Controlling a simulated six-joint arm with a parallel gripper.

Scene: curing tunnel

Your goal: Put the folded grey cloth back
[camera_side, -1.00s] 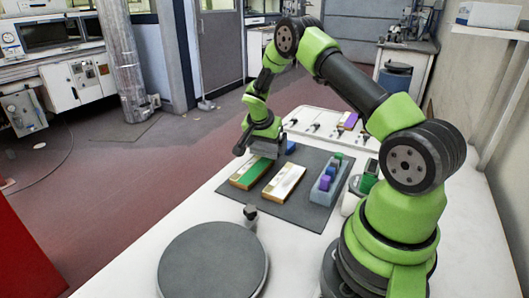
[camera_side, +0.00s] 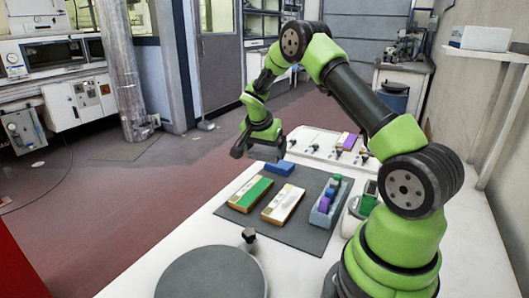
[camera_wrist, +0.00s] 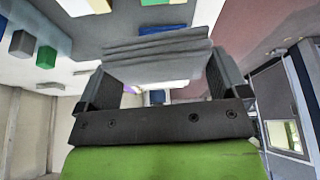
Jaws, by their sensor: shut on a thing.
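The folded grey cloth (camera_wrist: 155,55) shows in the wrist view as a layered stack between the two dark fingers. My gripper (camera_wrist: 155,85) is shut on it. In the side view my gripper (camera_side: 279,150) is in the air near the far edge of the dark mat (camera_side: 304,226), beyond the blue block (camera_side: 280,169). The cloth is hard to make out there against the dark fingers.
A green-topped board (camera_side: 250,194) and a white-topped board (camera_side: 283,201) lie on the mat, beside a grey-blue tray (camera_side: 318,217) of coloured blocks. A round grey disc (camera_side: 212,275) is at the near side. A white rack (camera_side: 315,145) with a purple-topped board stands behind.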

